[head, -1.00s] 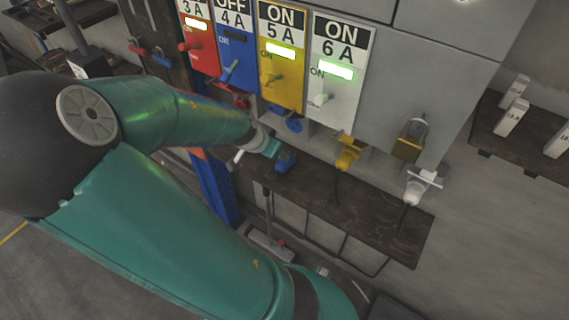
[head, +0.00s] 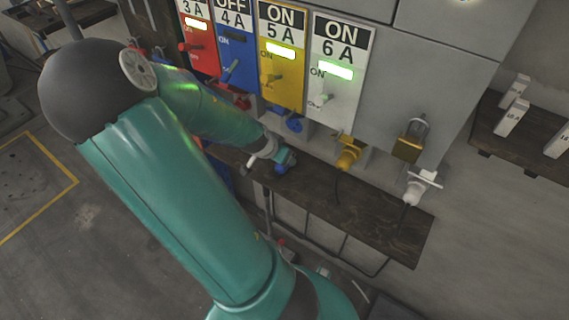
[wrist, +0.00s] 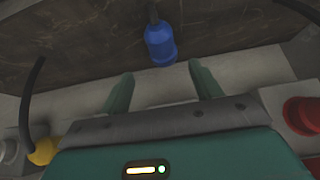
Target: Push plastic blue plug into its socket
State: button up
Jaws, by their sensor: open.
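The blue plug (head: 281,169) lies on the dark wooden shelf, partly hidden by my gripper (head: 288,156) in the head view. The wrist view shows the blue plug (wrist: 160,44) just beyond my fingertips (wrist: 160,74), roughly in line with the gap between them. My gripper is open, with nothing between its fingers. The blue socket (head: 291,124) is on the cabinet's lower front, above and behind the plug, and looks empty. The blue 4 A panel (head: 235,50) reads OFF.
A yellow plug (head: 348,153) and a white plug (head: 421,187) sit at the cabinet's lower edge, right of my gripper. A padlock-like brass part (head: 408,149) hangs nearby. The shelf's right part (head: 385,215) is clear. A red part (wrist: 302,116) shows close on the wrist view's right.

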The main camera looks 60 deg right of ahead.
jog(key=shift+d+f, duration=0.3)
jog(key=shift+f, duration=0.25)
jog(key=shift+w+x, duration=0.2)
jog(key=shift+x, duration=2.45)
jog(key=shift+a+f, duration=0.1)
jog(key=shift+a, duration=0.05)
jog(key=c, duration=1)
